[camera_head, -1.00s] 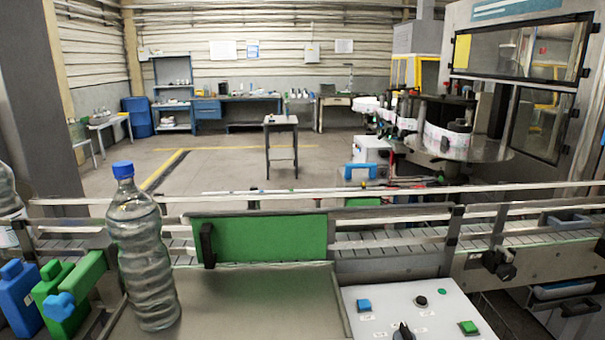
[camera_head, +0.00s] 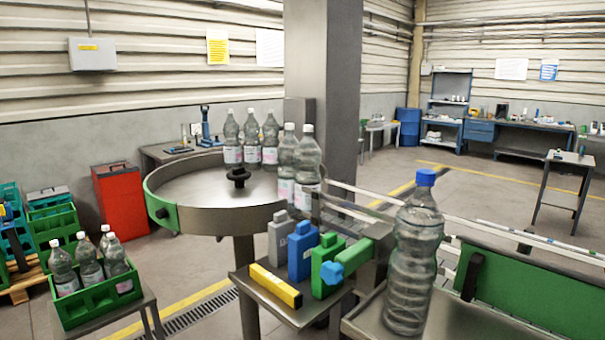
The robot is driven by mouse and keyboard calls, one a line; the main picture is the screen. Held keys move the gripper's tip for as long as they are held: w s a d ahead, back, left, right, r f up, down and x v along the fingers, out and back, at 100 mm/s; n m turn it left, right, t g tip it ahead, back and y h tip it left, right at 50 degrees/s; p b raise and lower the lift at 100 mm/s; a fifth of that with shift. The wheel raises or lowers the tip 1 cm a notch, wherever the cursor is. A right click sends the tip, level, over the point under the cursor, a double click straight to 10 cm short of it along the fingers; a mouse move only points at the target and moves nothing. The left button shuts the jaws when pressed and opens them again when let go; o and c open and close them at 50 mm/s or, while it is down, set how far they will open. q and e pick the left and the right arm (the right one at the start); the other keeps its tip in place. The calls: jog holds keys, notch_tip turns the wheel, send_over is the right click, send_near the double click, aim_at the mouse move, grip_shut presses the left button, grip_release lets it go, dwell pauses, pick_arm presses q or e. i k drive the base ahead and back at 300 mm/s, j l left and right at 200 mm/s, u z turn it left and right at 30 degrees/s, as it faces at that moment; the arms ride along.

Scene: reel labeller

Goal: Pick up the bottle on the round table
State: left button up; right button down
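The round table (camera_head: 210,212) is a metal turntable with a raised rim and a dark knob at its centre. It stands left of the middle of the head view. Several clear bottles with white caps and pinkish labels stand upright along its back and right side; one is at the back (camera_head: 251,140) and one at the right edge (camera_head: 307,165). A larger clear bottle with a blue cap (camera_head: 414,255) and no visible label stands upright on the metal worktop at the front, apart from the round table. Neither of my grippers is in view.
A small side table holds grey, blue (camera_head: 301,252) and green containers and a yellow bar (camera_head: 275,284). A green crate (camera_head: 97,297) with several bottles is at the lower left. A red bin (camera_head: 121,200) stands behind. A pillar (camera_head: 323,80) rises behind the conveyor rails.

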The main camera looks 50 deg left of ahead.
aim_at(287, 169)
jog(key=u, duration=1.6)
